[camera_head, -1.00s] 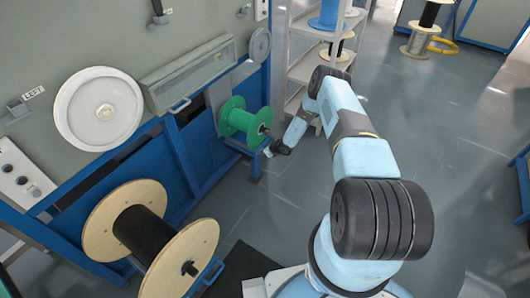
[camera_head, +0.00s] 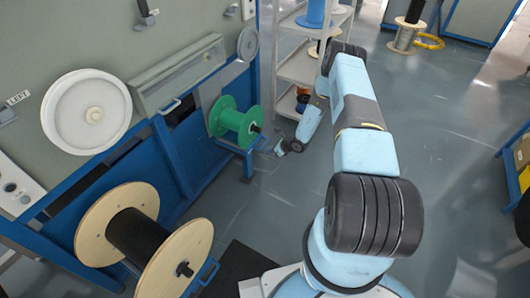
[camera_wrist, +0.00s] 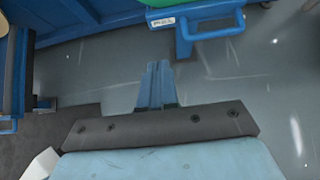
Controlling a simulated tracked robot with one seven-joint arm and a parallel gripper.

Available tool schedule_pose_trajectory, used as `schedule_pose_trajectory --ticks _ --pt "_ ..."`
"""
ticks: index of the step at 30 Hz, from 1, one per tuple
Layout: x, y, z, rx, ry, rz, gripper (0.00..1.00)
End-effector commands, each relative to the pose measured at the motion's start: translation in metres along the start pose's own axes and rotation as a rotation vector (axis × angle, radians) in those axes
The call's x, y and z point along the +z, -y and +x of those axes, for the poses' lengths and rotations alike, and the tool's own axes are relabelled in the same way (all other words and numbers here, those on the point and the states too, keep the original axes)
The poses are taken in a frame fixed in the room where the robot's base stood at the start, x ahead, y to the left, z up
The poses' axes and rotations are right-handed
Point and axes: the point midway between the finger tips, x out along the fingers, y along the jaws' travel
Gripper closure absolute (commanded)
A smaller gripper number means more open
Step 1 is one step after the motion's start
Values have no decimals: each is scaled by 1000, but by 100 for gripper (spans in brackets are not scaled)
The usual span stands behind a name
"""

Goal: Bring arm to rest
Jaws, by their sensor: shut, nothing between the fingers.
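My arm reaches out in the head view, and its gripper (camera_head: 279,148) hangs over the floor just right of the green spool (camera_head: 238,121). It looks small and dark there. In the wrist view my gripper (camera_wrist: 158,68) shows its two blue fingers pressed together, with nothing between them and bare floor ahead. The green spool sits on the blue machine frame, apart from the fingers. Its lower edge shows at the top of the wrist view (camera_wrist: 160,3), above a blue bracket (camera_wrist: 208,33) with a small label.
A large wooden reel (camera_head: 117,203) with black cable stands at the lower left. The grey machine panel (camera_head: 190,25) carries a white wheel (camera_head: 88,112). A shelf rack (camera_head: 297,68) stands behind the arm. The floor on the right (camera_head: 455,130) is mostly open.

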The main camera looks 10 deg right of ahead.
Motion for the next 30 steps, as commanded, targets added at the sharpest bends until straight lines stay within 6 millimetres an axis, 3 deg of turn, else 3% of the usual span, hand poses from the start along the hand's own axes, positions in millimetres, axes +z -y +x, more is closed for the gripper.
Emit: schedule_pose_trajectory --ticks 9,13,23,30 --pt "1 0 -8 1 1 -4 100" --pt "19 4 -16 8 10 -45 100" --pt "132 15 -80 70 55 -335 100" --pt "210 6 -135 121 75 -560 100"
